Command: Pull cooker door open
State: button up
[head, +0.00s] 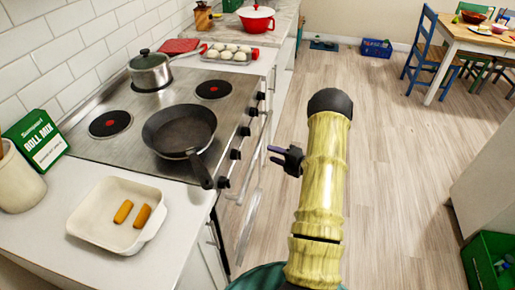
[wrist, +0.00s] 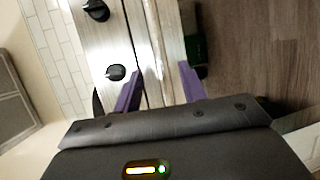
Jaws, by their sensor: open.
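The cooker (head: 150,105) stands along the left wall with black knobs on its front edge. Its door (head: 235,215) is below the knobs, seen steeply from above, and looks closed or nearly so. My gripper (head: 275,156) is in front of the cooker's front, right of the knobs, with its purple fingers pointing at it. In the wrist view my gripper (wrist: 158,82) is open, and a bright metal strip of the cooker front lies between the fingers. I cannot tell whether the fingers touch it. Knobs (wrist: 115,72) show beside the left finger.
A black frying pan (head: 180,132) and a steel pot (head: 150,70) stand on the hob, the pan's handle reaching over the front edge. A white dish (head: 90,215) is on the near counter.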

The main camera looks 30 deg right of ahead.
aim_at(258, 148)
jog(key=x, duration=0.8)
jog(key=shift+w, duration=0.2)
grip_shut()
